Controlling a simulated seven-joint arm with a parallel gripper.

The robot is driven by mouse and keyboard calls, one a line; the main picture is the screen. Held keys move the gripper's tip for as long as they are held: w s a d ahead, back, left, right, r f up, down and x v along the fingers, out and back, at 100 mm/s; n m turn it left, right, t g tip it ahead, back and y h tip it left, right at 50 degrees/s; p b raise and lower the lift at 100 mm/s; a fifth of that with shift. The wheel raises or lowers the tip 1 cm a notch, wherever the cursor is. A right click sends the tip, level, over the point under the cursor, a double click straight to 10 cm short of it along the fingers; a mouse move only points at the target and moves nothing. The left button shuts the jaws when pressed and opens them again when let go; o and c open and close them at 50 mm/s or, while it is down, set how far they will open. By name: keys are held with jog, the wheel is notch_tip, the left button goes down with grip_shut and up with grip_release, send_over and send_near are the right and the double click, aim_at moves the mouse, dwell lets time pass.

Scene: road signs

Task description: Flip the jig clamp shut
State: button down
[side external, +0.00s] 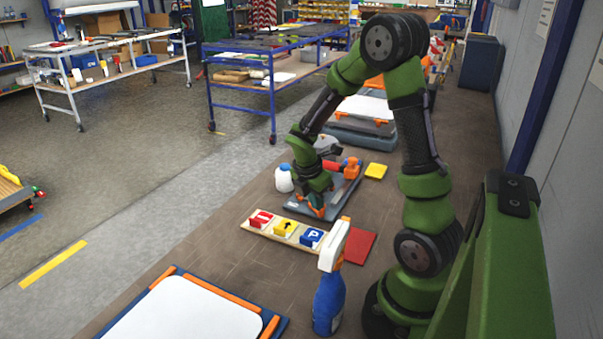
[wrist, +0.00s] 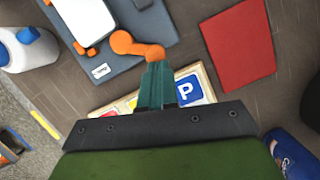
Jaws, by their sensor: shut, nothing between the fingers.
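The jig is a blue-grey plate (side external: 349,188) on the brown bench, also in the wrist view (wrist: 140,22). A white plate with a dark edge lies on it in the wrist view (wrist: 84,18). The clamp's orange lever (wrist: 124,43) is at the plate's near edge, its rounded end beside my fingertips. My gripper (wrist: 157,68) is shut and empty, its teal fingers together. In the side view my gripper (side external: 316,203) is low over the jig's near end and hides part of it. I cannot tell whether the fingers touch the lever or how far the clamp is turned.
A wooden board (side external: 267,231) with red, yellow and blue sign tiles lies in front of the jig. A red plate (side external: 358,246) and a spray bottle (side external: 329,300) are near it. A white bottle (side external: 284,179) stands left; a yellow block (side external: 376,171) lies behind right.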

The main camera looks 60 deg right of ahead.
jog(key=n, duration=0.1)
jog(key=s+d+n, duration=0.1)
jog(key=n+t, duration=0.1)
jog(key=n, duration=0.1)
jog(key=shift+s+d, duration=0.35)
jog(key=shift+s, duration=0.05)
jog(key=shift+s+d+n, duration=0.1)
jog(key=shift+d+n, duration=0.15)
jog(key=shift+n, duration=0.05)
jog(key=shift+s+d, duration=0.1)
jog(key=shift+d, duration=0.05)
jog(key=a, duration=0.1)
jog(key=a+r, duration=0.1)
jog(key=a, duration=0.2)
jog(key=shift+s+a+r, duration=0.1)
jog(key=shift+s+r, duration=0.1)
jog(key=shift+s, duration=0.05)
jog(key=v, duration=0.9)
jog(key=shift+s+r, duration=0.25)
